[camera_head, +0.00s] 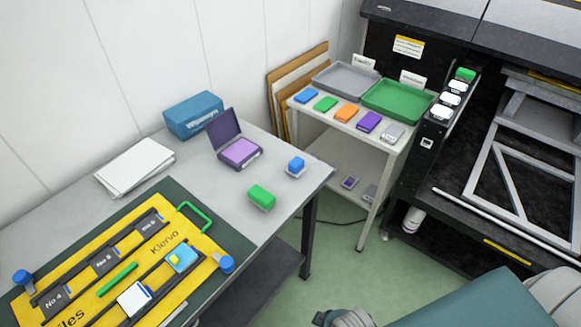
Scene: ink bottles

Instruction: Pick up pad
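An open purple ink pad (239,152) sits on the grey table, its dark purple lid tilted up at the back. A green block (261,197) and a small blue block on a pale base (295,167) stand to its right and front. No gripper is near the pad. My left gripper is not in view. Part of my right arm lies at the bottom edge, with a dark piece at its left end; the gripper's fingers cannot be made out there.
A blue box (194,115) and white paper stack (136,165) stand behind and left of the pad. A yellow stencil board (186,221) covers the table's front. A white cart (352,135) holds a grey tray (345,79), a green tray (397,100) and several coloured blocks.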

